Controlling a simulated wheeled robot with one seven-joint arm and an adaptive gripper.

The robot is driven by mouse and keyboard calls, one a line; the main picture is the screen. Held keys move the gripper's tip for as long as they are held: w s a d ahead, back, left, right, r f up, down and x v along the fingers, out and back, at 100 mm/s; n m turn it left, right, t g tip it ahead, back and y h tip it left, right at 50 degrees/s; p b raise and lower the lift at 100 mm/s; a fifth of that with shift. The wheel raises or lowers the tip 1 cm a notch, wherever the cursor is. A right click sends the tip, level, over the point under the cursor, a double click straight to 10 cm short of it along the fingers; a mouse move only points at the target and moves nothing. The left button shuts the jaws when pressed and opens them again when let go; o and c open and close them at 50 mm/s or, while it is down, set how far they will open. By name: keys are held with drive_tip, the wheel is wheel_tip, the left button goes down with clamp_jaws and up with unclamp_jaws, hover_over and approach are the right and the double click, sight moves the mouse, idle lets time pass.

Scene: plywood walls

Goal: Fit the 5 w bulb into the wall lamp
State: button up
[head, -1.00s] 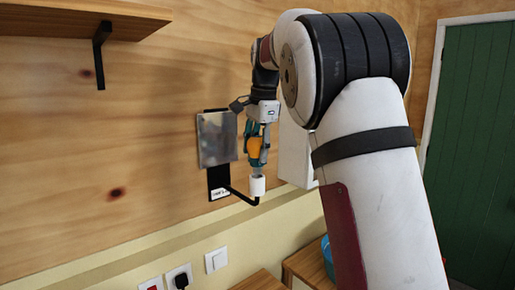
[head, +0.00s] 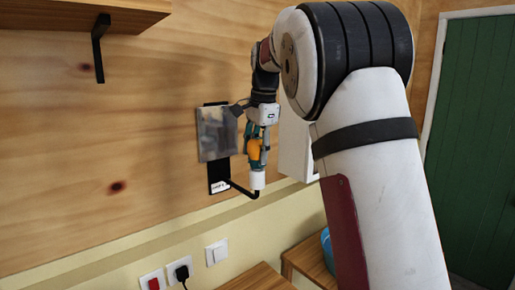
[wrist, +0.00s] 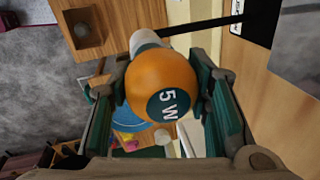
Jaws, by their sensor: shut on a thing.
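The 5 w bulb is an orange globe (wrist: 160,84) with a dark round "5 W" label, large in the wrist view. My gripper (head: 255,150) is shut on the bulb, with a green-lined finger on each side of the globe. The wall lamp has a black backplate (head: 218,178), a black arm (head: 242,190) and a white socket (head: 257,180) at the arm's end. The bulb is upright directly above the socket. Its lower end meets the socket's top in the head view, but I cannot tell how deep it sits. The globe hides most of the socket in the wrist view.
A grey metallic panel (head: 216,133) is in front of the backplate, close left of my gripper. A white box (head: 296,147) is on the wall to the right. A shelf (head: 90,15) is at upper left. Switches and a plugged socket (head: 180,271) are below.

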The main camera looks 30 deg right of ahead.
drive_tip(key=shift+f, duration=0.4)
drive_tip(key=o, duration=1.3)
drive_tip(key=shift+c, duration=0.2)
drive_tip(key=shift+r, duration=0.15)
drive_tip(key=r, duration=0.3)
drive_tip(key=s+r, duration=0.1)
drive_tip(key=r, duration=0.3)
drive_tip(key=s+r, duration=0.1)
drive_tip(key=r, duration=0.2)
drive_tip(key=shift+r, duration=0.25)
drive_tip(key=shift+s+r, duration=0.15)
drive_tip(key=shift+r, duration=0.35)
